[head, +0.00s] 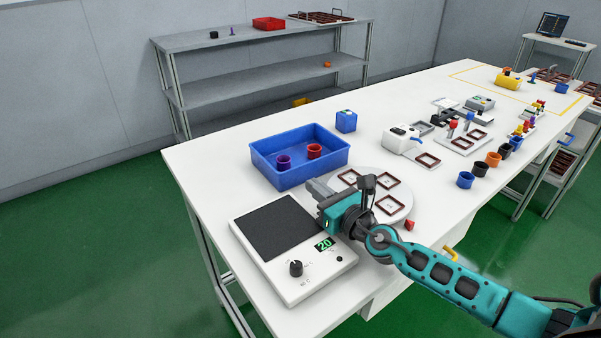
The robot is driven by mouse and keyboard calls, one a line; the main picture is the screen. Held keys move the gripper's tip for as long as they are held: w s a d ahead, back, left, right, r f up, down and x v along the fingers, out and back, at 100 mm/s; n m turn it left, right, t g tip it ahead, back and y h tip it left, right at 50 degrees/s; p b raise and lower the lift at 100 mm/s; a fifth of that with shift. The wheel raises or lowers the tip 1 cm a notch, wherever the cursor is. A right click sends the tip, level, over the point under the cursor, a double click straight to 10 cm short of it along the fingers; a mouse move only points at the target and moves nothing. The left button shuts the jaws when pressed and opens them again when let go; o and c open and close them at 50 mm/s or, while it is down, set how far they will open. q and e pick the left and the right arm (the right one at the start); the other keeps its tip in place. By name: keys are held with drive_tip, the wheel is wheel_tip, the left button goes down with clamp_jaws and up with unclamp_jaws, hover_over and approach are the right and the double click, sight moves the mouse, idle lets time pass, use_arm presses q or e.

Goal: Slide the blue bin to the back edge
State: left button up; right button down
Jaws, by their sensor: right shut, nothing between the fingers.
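The blue bin (327,164) is a shallow open tray on the white table, near its left back part. A purple pot (284,162) and a red pot (314,151) stand inside it. My right gripper (312,186) is shut and empty, just in front of the bin's front right side. I cannot tell whether it touches the bin. The table's back edge (238,122) runs behind the bin, with a strip of white surface between them. My left gripper is not in view.
A hot plate (322,284) with a dial and a display reading 20 stands in front of the bin. A round white disc (405,203) with framed squares lies beside my gripper. A small blue box (346,121) stands right of the bin. Several pots line the front edge.

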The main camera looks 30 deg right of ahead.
sight(293, 169)
drive_tip(key=w, duration=0.4)
drive_tip(key=shift+w+a, duration=0.15)
drive_tip(key=shift+a, duration=0.15)
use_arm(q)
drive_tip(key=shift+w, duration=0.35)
use_arm(e)
drive_tip(key=shift+w+a, duration=0.15)
drive_tip(key=shift+w, duration=0.7)
drive_tip(key=shift+w, duration=0.1)
